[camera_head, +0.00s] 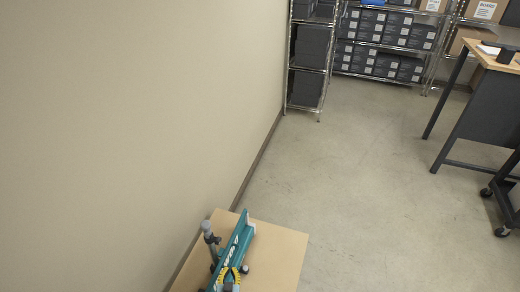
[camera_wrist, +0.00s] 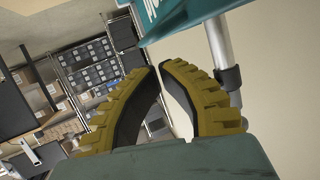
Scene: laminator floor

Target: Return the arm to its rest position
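My gripper (camera_head: 231,270) shows at the bottom of the head view, with yellow ribbed fingers, close beside my folded teal arm and above a light wooden board. In the wrist view my gripper (camera_wrist: 158,68) has its two fingertips drawn together, with only a thin gap at the tips and a wider hollow lower down. Nothing is held between the fingers. A teal part of my arm with white lettering hangs just past the fingertips in the wrist view. The lower part of the arm is cut off by the head view's bottom edge.
The wooden board (camera_head: 278,247) lies against the beige wall (camera_head: 130,120). Wire shelves with dark boxes (camera_head: 385,45) stand at the back. A workbench (camera_head: 485,105) and a dark wheeled cart (camera_head: 511,205) stand at the right. The middle floor (camera_head: 360,190) is clear.

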